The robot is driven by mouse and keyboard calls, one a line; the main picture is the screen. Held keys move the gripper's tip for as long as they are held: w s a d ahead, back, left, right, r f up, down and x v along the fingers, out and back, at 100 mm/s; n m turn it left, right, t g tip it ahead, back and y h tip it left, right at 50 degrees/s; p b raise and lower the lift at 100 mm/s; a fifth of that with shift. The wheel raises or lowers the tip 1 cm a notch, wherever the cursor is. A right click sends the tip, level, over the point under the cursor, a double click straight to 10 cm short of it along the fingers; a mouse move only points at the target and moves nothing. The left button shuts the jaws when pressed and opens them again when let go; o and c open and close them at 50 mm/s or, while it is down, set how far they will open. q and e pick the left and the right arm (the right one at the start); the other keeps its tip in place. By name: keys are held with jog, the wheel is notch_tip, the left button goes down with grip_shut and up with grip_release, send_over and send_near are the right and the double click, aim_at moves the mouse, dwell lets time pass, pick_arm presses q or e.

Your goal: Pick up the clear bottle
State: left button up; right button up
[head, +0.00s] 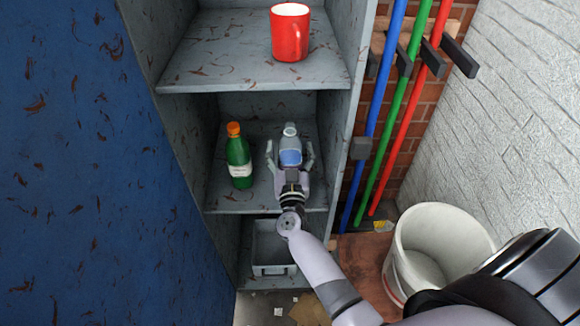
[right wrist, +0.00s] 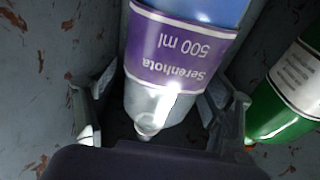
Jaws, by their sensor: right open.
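The clear bottle (head: 290,143) stands on the middle shelf of the grey cabinet in the head view. In the right wrist view the clear bottle (right wrist: 165,75) fills the middle, with a purple label reading "Serenhota 500 ml". My right gripper (head: 290,148) is open, with one finger on each side of the bottle. In the right wrist view a gap shows between the bottle and the open right gripper (right wrist: 165,115) on both sides. The bottle's lower part is hidden behind the gripper in the head view. My left gripper is not in view.
A green bottle (head: 239,160) with an orange cap stands left of the clear bottle on the same shelf. A red mug (head: 290,35) is on the shelf above, a grey bin (head: 274,270) below. Coloured poles (head: 381,95) and a white bucket (head: 403,262) are to the right.

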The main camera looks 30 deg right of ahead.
jog(key=shift+c, duration=0.6)
grip_shut()
dwell(0.4)
jog(key=shift+r, duration=0.1)
